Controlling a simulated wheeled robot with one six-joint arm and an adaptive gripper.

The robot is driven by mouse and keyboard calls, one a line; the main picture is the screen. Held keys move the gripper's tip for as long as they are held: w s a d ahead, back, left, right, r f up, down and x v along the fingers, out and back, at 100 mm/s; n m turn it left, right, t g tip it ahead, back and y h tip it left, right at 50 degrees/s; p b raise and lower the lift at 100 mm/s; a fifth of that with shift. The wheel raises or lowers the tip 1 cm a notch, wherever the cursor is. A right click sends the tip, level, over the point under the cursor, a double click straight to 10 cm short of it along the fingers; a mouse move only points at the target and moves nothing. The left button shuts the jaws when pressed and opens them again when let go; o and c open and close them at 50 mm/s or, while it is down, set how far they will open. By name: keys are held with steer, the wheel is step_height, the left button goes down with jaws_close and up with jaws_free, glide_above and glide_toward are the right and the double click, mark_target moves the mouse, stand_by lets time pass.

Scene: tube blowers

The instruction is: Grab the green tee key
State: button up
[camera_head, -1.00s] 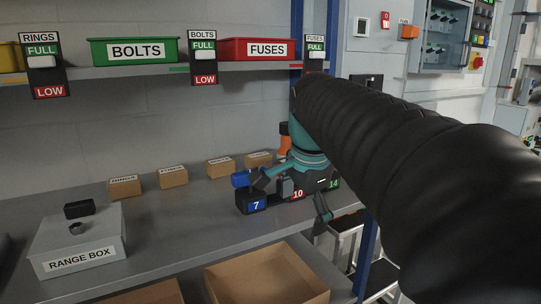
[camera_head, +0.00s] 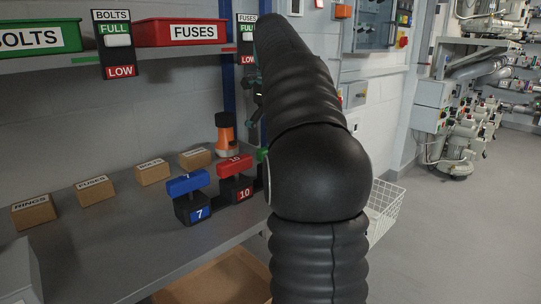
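A small green piece (camera_head: 262,156) shows at the left edge of my arm, right of the red key. It appears to be part of the green tee key, and the rest is hidden behind my arm. The blue tee key (camera_head: 188,184) stands upright in the block marked 7, and the red tee key (camera_head: 235,165) in the block marked 10. Part of my wrist and gripper (camera_head: 256,106) shows as a dark and teal shape above the keys, mostly covered by my black-sleeved arm. Its fingers cannot be made out.
An orange and black object (camera_head: 226,134) stands behind the keys. Small cardboard boxes (camera_head: 95,190) line the back of the grey bench (camera_head: 130,240). A shelf with red fuses bin (camera_head: 180,32) hangs above. A white wire basket (camera_head: 384,208) is right of my arm.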

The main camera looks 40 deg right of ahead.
step_height(320, 180, down, 6)
steer(key=shift+r+b, duration=0.1)
steer(key=shift+b, duration=0.6)
steer(key=shift+d, duration=0.1)
steer(key=shift+c, duration=0.3)
steer(key=c, duration=1)
steer(key=shift+r, duration=0.1)
